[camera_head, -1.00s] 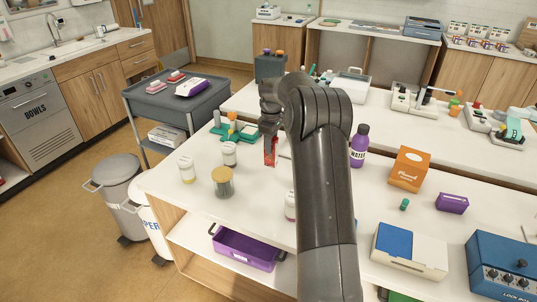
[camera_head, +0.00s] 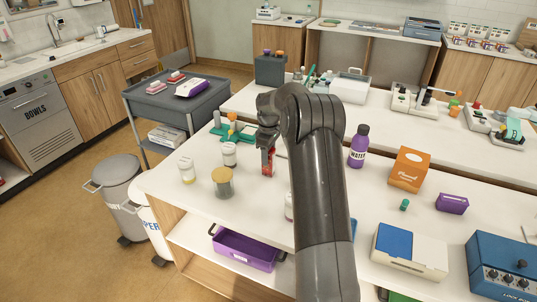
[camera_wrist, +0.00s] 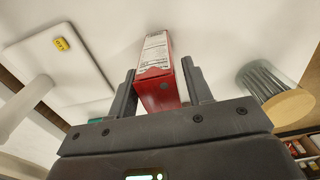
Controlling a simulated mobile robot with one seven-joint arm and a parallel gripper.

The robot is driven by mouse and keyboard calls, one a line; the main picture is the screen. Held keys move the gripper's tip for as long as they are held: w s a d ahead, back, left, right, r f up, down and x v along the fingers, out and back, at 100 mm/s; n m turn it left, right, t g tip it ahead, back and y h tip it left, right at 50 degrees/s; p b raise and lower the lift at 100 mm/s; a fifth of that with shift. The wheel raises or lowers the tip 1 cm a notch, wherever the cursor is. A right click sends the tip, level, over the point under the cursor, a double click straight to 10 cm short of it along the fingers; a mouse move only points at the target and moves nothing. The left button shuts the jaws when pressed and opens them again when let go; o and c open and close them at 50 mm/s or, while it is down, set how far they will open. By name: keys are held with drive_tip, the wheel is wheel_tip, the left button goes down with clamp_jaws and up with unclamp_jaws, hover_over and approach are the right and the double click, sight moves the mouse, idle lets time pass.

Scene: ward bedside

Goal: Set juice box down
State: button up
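The juice box (camera_head: 268,162) is a small red carton with a white printed panel. In the head view it stands upright on the white counter (camera_head: 215,208), just below my gripper (camera_head: 268,147). In the wrist view the red and white juice box (camera_wrist: 156,70) lies between the two dark fingers of my gripper (camera_wrist: 160,80). The fingers look spread a little wider than the box, with narrow gaps beside it. My arm hides part of the counter to the right.
A green stand (camera_head: 232,131) is behind. A purple water bottle (camera_head: 358,147) and an orange box (camera_head: 409,168) are right of my arm. Bare counter lies in front of the juice box.

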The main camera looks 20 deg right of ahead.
drive_tip(key=shift+o, duration=1)
wheel_tip(320, 180, up, 12)
drive_tip(key=s+a+r+m+t, duration=0.1)
drive_tip(key=s+a+r+m, duration=0.1)
drive_tip(key=s+a+r, duration=0.55)
drive_tip(key=s+a+r+m+t, duration=0.1)
drive_tip(key=s+a+r, duration=0.1)
drive_tip(key=s, duration=0.6)
drive_tip(key=s+a+r+m+t, duration=0.1)
drive_tip(key=s+a+r+m, duration=0.1)
drive_tip(key=s, duration=0.5)
drive_tip(key=s+a+r+m+t, duration=0.1)
drive_tip(key=s+a+r, duration=0.15)
drive_tip(key=s, duration=0.55)
drive_tip(key=s+f+m, duration=0.1)
drive_tip(key=s+f, duration=0.1)
drive_tip(key=s, duration=0.4)
drive_tip(key=s+f+m+t, duration=0.1)
drive_tip(key=s+f+m, duration=0.1)
drive_tip(key=s, duration=0.5)
drive_tip(key=shift+s+a+f+t, duration=0.15)
drive_tip(key=shift+a+f+t, duration=0.25)
drive_tip(key=shift+f, duration=0.4)
